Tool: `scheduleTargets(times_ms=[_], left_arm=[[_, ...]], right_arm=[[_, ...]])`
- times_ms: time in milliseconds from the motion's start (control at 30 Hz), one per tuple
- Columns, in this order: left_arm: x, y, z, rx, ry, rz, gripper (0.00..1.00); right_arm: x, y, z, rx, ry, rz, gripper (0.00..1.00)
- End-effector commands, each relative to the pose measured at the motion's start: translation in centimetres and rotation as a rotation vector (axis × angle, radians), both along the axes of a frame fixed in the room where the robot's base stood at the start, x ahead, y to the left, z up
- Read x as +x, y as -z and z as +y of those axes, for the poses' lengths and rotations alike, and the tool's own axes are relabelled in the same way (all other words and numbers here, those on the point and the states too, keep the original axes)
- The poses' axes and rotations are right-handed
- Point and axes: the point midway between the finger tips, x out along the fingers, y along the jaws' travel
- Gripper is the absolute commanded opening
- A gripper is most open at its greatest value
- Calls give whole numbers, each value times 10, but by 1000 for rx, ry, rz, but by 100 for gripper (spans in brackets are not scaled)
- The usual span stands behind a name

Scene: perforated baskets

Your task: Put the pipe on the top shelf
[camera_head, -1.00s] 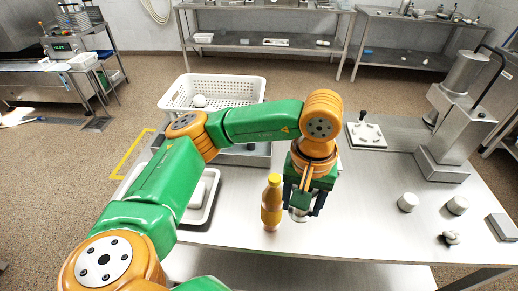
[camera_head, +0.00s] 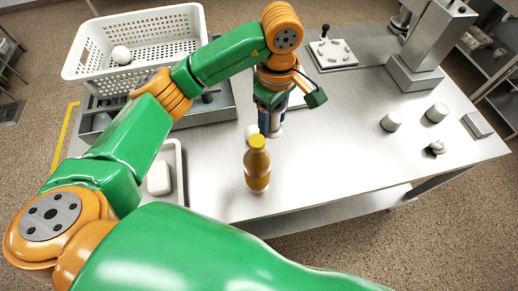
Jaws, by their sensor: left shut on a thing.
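My left arm reaches over the steel table (camera_head: 330,165). Its gripper (camera_head: 271,122) points down behind the bottle and is shut on a grey metallic piece (camera_head: 276,124), which I take to be the pipe. The fingers and the arm hide part of it, so its full shape is unclear. I cannot tell whether its lower end touches the table. My right gripper is not in view; a large green arm link of mine fills the bottom. No top shelf is clearly visible now.
A yellow bottle (camera_head: 257,168) stands just in front of the left gripper. A white perforated basket (camera_head: 140,70) sits at the back left. White cylinders (camera_head: 392,121) and a small knobbly piece (camera_head: 436,147) are on the right. A metal machine (camera_head: 425,50) stands at the back right.

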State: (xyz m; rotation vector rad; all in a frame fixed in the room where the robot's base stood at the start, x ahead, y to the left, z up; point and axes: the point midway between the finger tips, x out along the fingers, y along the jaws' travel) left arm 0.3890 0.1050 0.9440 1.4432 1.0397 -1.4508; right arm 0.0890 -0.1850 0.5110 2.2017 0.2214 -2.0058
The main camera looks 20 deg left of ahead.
Motion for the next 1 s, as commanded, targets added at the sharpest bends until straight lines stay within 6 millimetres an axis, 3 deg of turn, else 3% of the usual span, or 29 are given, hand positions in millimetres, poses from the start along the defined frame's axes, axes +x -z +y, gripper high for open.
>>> scheduleTargets(times_ms=[100, 300, 567, 700, 1000], left_arm=[[-2, 36, -1, -3, 2, 7, 0], [-2, 78, 0, 0, 0, 6, 0], [-1, 114, 0, 0, 0, 3, 0], [-1, 140, 0, 0, 0, 3, 0], [0, 147, 0, 0, 3, -1, 0]], right_arm=[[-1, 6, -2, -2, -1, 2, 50], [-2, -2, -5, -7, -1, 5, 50], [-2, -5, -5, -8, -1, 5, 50], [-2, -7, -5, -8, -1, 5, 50], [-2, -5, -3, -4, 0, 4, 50]])
